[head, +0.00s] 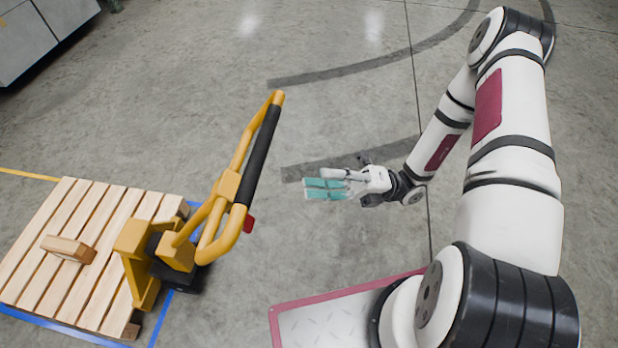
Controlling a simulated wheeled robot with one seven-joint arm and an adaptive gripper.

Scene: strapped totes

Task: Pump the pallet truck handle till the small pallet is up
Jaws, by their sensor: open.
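The yellow pallet truck (145,258) stands at the lower left against the small wooden pallet (75,205). Its yellow handle (229,184) rises tilted up and to the right, ending in a loop with a black grip bar (258,155). A small red part (249,224) shows beside the loop. The pallet lies low within blue floor tape; I cannot tell whether it is clear of the floor. The truck's forks are hidden under it. My gripper (325,189), with teal finger pads, is open and empty, right of the handle and apart from it, pointing left.
A small wooden block (69,249) lies on the pallet. Blue tape (161,318) and yellow tape (28,174) mark the floor. A grey cabinet (40,35) stands at the upper left. The concrete floor between handle and gripper is clear.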

